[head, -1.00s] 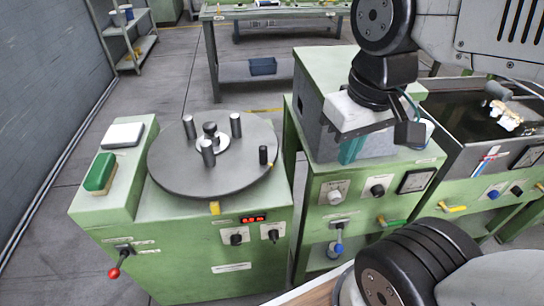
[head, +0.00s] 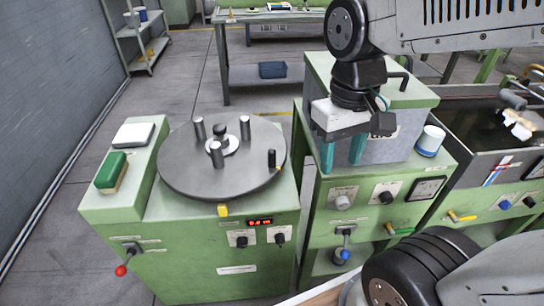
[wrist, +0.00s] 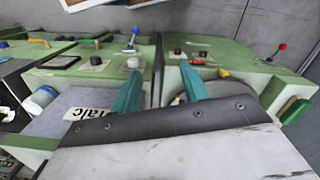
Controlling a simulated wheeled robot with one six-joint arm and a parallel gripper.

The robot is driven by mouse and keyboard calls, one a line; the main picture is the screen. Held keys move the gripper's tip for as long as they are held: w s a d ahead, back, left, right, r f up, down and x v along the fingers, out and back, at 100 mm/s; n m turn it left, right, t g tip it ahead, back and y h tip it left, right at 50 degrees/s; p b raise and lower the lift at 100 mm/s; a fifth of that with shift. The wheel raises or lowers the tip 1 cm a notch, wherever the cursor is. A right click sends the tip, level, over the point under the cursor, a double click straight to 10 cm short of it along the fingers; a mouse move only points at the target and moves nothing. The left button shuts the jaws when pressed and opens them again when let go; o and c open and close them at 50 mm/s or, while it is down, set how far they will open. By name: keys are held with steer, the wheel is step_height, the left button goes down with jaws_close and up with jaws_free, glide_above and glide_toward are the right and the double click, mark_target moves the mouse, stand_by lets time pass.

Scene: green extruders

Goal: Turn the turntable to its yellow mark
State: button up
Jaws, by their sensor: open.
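The turntable (head: 185,178) is a dark grey disc on top of a green machine (head: 170,265) at the left of the head view. Several upright posts and a central knob (head: 219,131) on a pale hub stand on it. A yellow mark (head: 223,210) sits on the machine at the disc's front. My gripper (head: 342,160) hangs to the right of the disc, apart from it, with teal fingers spread and empty. The wrist view shows both fingers (wrist: 160,95); the disc is mostly hidden there.
A green sponge-like block (head: 111,171) and a white pad (head: 133,134) lie left of the disc. A red-knobbed lever (head: 121,270) is on the machine front. A second machine with a grey box (head: 395,137) and a white cup (head: 430,140) stands right, near my gripper.

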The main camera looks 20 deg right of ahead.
steer(key=n+g, duration=0.1)
steer(key=n, duration=0.1)
glide_above(272, 155)
steer(key=s+d, duration=0.1)
steer(key=s, duration=0.3)
step_height(272, 155, down, 11)
steer(key=shift+t, duration=0.8)
steer(key=w, duration=0.3)
steer(key=w+f, duration=0.1)
steer(key=w, duration=0.1)
steer(key=shift+w+a, duration=0.1)
steer(key=shift+a, duration=0.15)
step_height(272, 155, down, 8)
steer(key=shift+r, duration=0.25)
jaws_close()
